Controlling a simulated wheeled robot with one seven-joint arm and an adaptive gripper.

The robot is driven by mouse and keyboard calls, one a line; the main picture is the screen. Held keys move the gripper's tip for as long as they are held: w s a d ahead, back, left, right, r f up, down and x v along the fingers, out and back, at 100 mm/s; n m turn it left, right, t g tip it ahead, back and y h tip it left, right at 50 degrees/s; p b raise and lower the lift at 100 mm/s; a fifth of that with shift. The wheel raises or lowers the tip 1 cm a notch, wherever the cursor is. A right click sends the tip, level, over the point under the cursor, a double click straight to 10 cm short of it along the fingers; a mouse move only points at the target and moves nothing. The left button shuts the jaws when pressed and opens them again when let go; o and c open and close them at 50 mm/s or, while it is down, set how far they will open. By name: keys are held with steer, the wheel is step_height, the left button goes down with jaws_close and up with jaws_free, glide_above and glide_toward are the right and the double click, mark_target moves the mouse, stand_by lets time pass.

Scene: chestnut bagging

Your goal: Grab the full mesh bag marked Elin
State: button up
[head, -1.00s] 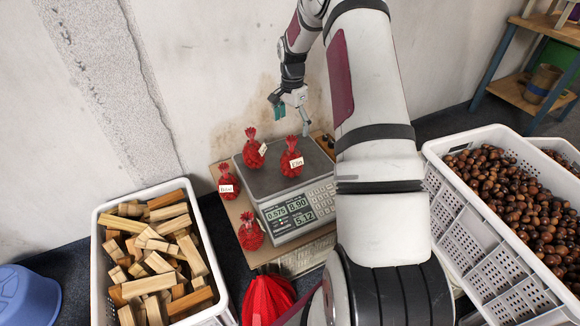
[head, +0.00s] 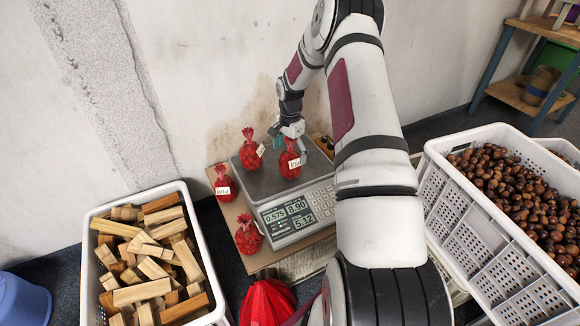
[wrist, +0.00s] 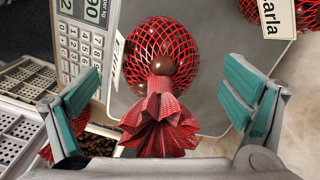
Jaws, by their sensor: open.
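The red mesh bag marked Elin (head: 289,164) stands on the scale's plate, full and tied at the neck. In the wrist view the Elin bag (wrist: 168,52) shows brown chestnuts through its net, and its gathered top points toward me. Its tag (wrist: 118,62) is seen nearly edge-on. My gripper (head: 290,142) is at the bag's top in the head view. In the wrist view my open gripper (wrist: 168,100) has one teal-padded finger on each side of the bag's neck, with a gap on both sides.
The Carla bag (wrist: 268,14) stands beside it on the scale (head: 292,213). Two more red bags, one labelled (head: 224,186) and one in front (head: 247,238), stand left of the scale. A wood crate (head: 203,300) is at left, a chestnut crate (head: 432,150) at right.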

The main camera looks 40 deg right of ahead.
steer(key=shift+f, duration=0.9)
steer(key=shift+r, duration=0.1)
steer(key=c, duration=1.6)
steer(key=shift+o, duration=0.2)
steer(key=shift+r, duration=0.1)
